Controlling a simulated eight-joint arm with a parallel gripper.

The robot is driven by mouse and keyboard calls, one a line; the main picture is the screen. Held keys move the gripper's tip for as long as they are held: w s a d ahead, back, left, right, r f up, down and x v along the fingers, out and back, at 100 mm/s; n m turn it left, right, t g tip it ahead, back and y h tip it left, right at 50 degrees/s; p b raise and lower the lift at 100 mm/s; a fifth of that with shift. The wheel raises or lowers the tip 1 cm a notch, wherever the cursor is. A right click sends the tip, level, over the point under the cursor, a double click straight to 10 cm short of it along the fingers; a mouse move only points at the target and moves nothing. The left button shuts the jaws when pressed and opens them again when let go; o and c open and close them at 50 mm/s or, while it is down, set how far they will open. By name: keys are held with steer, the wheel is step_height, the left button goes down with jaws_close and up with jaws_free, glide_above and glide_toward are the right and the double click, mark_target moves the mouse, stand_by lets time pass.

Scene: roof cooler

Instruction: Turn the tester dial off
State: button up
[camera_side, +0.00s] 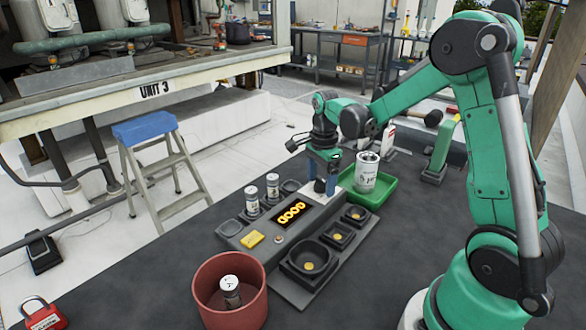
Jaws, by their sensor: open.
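The tester (272,262) is a grey unit on the dark table, with a lit display (292,213) reading "GOOD" in yellow. My gripper (325,187) points down at the far end of the tester's panel, just beyond the display. Its jaws are open. A small pale part (319,186) shows at the fingertips; I cannot tell whether it is the dial, nor whether the fingers touch it. The dial's pointer and setting cannot be read.
White cans (272,186) stand in holders on the tester's left. A green tray (382,190) holds a larger white can (366,172). A red-brown bin (204,300) with a can inside and a red padlock (42,314) are in front. Round sockets (312,262) line the tester's right.

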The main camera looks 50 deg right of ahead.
jaws_close()
steer(key=shift+n, duration=0.3)
steer(key=n, duration=1.1)
steer(key=shift+n, duration=1.9)
